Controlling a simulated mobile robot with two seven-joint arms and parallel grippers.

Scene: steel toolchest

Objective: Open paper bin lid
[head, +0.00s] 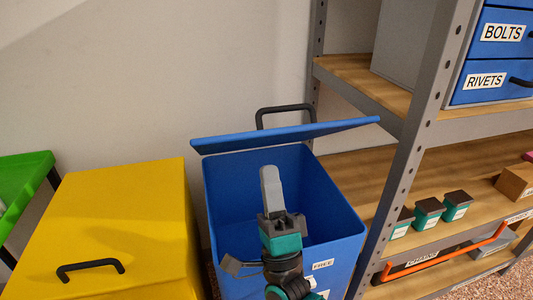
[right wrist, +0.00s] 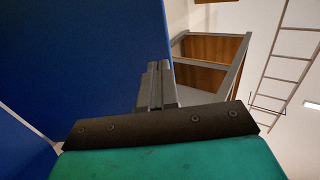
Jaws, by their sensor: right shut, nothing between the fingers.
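The black lid handle (head: 285,108) sticks up behind the lid's edge. My right gripper (head: 271,186) is shut and empty, pointing up over the bin opening in front of the lid. The right wrist view shows its closed fingers (right wrist: 160,84) beside a large blue panel (right wrist: 85,60). My left gripper is not in view.
A yellow bin (head: 110,215) with a black handle (head: 90,269) stands shut at the left, and a green edge (head: 25,165) lies beyond it. At the right, a metal shelf (head: 407,150) stands close to the blue bin, with teal boxes (head: 428,213) and blue drawers (head: 495,55).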

